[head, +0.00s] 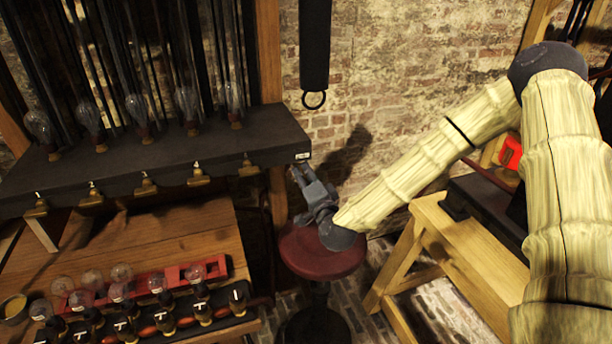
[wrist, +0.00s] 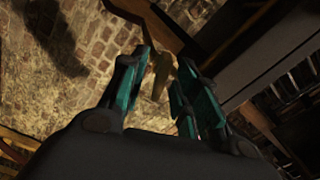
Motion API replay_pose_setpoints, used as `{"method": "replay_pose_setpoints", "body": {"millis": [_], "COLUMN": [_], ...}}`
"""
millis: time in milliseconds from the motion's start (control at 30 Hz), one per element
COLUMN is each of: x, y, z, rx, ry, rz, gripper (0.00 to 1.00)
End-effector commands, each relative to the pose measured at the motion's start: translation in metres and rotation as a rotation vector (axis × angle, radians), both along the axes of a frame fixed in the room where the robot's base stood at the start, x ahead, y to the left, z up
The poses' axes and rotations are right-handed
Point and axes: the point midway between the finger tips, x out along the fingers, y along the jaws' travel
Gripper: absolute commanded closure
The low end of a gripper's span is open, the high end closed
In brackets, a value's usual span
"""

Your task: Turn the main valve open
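My gripper (head: 300,172) is beside the right end of the dark shelf (head: 150,166), just below a small white label (head: 302,156). In the wrist view my gripper (wrist: 164,68) has its teal fingers apart. A brownish, handle-like piece (wrist: 160,76) shows between and beyond them; it may be the main valve, but I cannot tell for sure. Contact between it and the fingers cannot be made out. In the head view no valve shows at that end. Several brass taps (head: 145,185) hang along the shelf's front edge.
Glass bulbs (head: 187,105) stand on the shelf. A round red stool (head: 322,252) is under my gripper. A wooden bench (head: 470,245) stands right.

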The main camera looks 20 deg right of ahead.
Motion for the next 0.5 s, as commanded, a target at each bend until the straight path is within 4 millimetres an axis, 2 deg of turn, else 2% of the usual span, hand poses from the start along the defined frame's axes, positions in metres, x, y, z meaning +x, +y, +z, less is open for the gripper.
{"method": "replay_pose_setpoints", "body": {"millis": [200,400,500], "x": [0.0002,0.0001,0.0000], "y": [0.0000,-0.0002,-0.0003], "z": [-0.0001,0.0000,-0.0001], "rx": [0.000,0.000,0.000], "ry": [0.000,0.000,0.000], "rz": [0.000,0.000,-0.001], "gripper": [0.69,1.00,1.00]}}
